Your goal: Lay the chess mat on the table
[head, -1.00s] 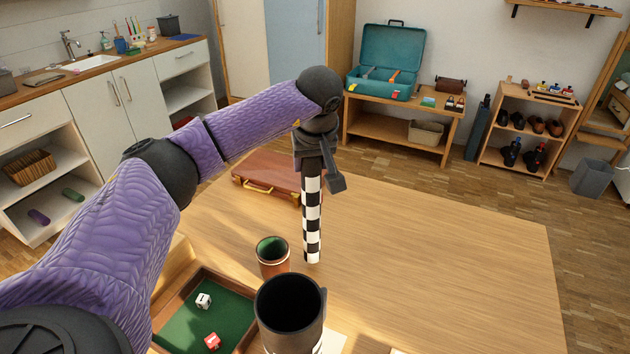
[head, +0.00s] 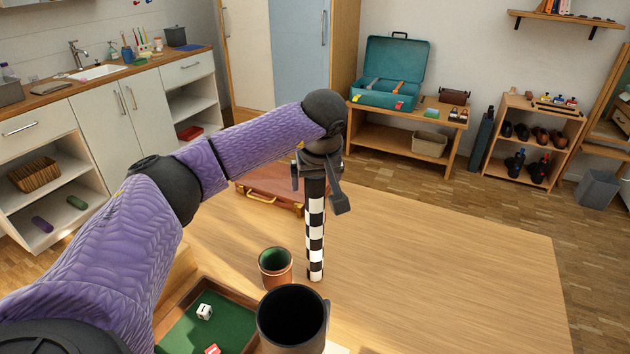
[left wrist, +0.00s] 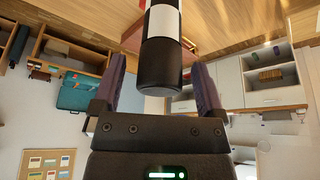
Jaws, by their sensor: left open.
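The chess mat (head: 315,240) is a rolled-up tube with black and white checks. It stands upright on the wooden table (head: 450,260), right of a small brown cup, its lower end seeming to touch the tabletop. My left gripper (head: 318,190) is above the roll's dark upper end, pointing down, with its fingers open on either side. In the left wrist view the roll (left wrist: 160,62) lies between the spread fingers of my gripper (left wrist: 157,75), with gaps at both sides. My right gripper is not in view.
A green-lined brown cup (head: 275,268), a dark mug (head: 291,320) and a green-lined dice tray (head: 235,335) with dice crowd the near left. A red-brown case (head: 270,182) lies behind the roll. The table's middle and right are clear.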

